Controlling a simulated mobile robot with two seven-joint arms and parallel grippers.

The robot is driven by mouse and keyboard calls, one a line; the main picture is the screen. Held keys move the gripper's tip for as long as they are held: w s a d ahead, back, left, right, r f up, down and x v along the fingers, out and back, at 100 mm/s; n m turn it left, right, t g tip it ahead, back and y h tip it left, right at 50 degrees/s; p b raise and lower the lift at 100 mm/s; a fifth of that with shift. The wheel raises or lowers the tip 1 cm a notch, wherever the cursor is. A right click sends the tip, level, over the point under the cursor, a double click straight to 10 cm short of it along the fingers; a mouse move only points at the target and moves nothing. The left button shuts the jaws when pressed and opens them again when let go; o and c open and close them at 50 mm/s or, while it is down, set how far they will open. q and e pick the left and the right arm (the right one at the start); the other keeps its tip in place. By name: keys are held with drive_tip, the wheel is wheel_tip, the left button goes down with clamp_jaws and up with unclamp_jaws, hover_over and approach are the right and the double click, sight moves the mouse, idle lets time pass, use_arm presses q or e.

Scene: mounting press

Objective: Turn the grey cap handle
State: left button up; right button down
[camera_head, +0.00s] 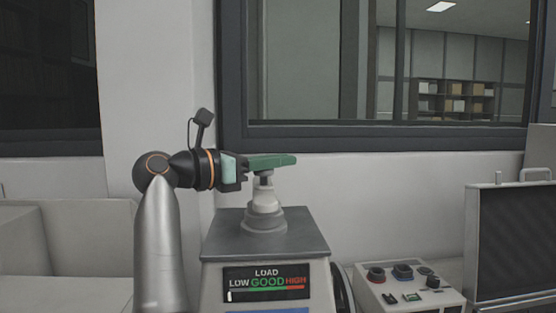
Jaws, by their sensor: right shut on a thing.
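The press (220,247) stands at the lower middle with a dark grey top plate. A stepped light grey cap (264,212) rises upright from the plate. A green bar-shaped handle (274,160) lies level across the top of the cap's short post. My right gripper (246,168) reaches in from the left and is shut on the handle's left end. Its fingertips partly hide that end. My left gripper is not in view.
The press's load display (267,283) reads LOW, GOOD and HIGH, with a white mark at the low end. A control box (405,287) with knobs and an open dark-lined case (510,240) stand at right. A window and wall are behind.

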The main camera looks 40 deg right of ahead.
drive_tip(key=g+p, duration=0.1)
drive_tip(key=m+g+p, duration=0.1)
drive_tip(key=r+m+g+y+p, duration=0.1)
drive_tip(key=shift+s+g+p, duration=0.25)
drive_tip(key=shift+g+p, duration=0.05)
drive_tip(key=shift+p, duration=0.05)
drive_tip(key=shift+s+f+m+g+y+p, duration=0.1)
drive_tip(key=shift+m+g+y+p, duration=0.3)
drive_tip(key=shift+m+g, duration=0.2)
drive_tip(key=shift+s+a+f+m+g+y+p, duration=0.1)
drive_tip(key=shift+f+m+g+y+p, duration=0.05)
drive_tip(key=shift+m+g+y+p, duration=0.2)
drive_tip(key=shift+s+a+f+m+g+y+p, duration=0.15)
drive_tip(key=shift+m+g+p, duration=0.1)
drive_tip(key=shift+g, duration=0.2)
drive_tip(key=c, duration=0.9)
unclamp_jaws()
